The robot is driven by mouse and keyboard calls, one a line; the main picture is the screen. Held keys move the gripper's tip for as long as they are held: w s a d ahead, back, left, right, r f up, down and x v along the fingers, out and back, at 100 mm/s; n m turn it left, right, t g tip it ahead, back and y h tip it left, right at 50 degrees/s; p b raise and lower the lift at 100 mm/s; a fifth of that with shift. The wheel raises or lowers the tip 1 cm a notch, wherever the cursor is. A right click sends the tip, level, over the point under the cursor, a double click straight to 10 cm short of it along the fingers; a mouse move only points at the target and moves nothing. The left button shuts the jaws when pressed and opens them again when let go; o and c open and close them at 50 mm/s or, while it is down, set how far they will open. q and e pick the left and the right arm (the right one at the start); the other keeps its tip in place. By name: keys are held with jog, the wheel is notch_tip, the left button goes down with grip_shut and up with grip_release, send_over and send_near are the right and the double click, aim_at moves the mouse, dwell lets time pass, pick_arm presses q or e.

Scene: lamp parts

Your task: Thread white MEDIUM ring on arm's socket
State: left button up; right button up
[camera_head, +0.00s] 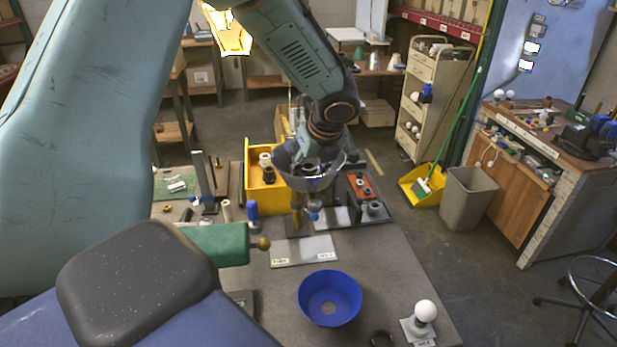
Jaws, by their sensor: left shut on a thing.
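My left gripper (318,170) comes down from the top centre over the workbench (385,285). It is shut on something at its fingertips. The thing is too small and hidden for me to name. A grey, see-through bowl-like shade (287,172) surrounds the fingertips and hides what is inside. Below it stand brass-coloured uprights (297,215) and a small blue part (314,216); I cannot make out the arm's socket. A pale ring-like piece (265,159) shows in the yellow bin (252,195); I cannot tell its size. My right gripper is not in view.
A blue bowl (345,300) stands at the front of the bench, with a white bulb (426,311) on a stand right of it. A labelled pale plate (303,251) lies behind the bowl. A red-topped tray (361,186) with dark rings stands right of the gripper.

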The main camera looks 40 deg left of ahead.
pick_arm(q)
jog(key=m, duration=0.1)
jog(key=m+t+h, duration=0.1)
jog(key=m, duration=0.2)
jog(key=shift+s+f, duration=0.25)
jog(key=shift+s, duration=0.15)
jog(key=shift+a+m+t+h, duration=0.15)
jog(key=shift+m+t+h, duration=0.4)
jog(key=shift+m, duration=0.65)
jog(key=shift+m, duration=0.4)
jog(key=shift+a+m+t+h, duration=0.15)
jog(key=shift+m+t+h, duration=0.2)
jog(key=shift+m+h, duration=0.6)
jog(key=shift+s+a+m+h, duration=0.15)
jog(key=shift+m+h, duration=0.35)
jog(key=shift+m, duration=1.55)
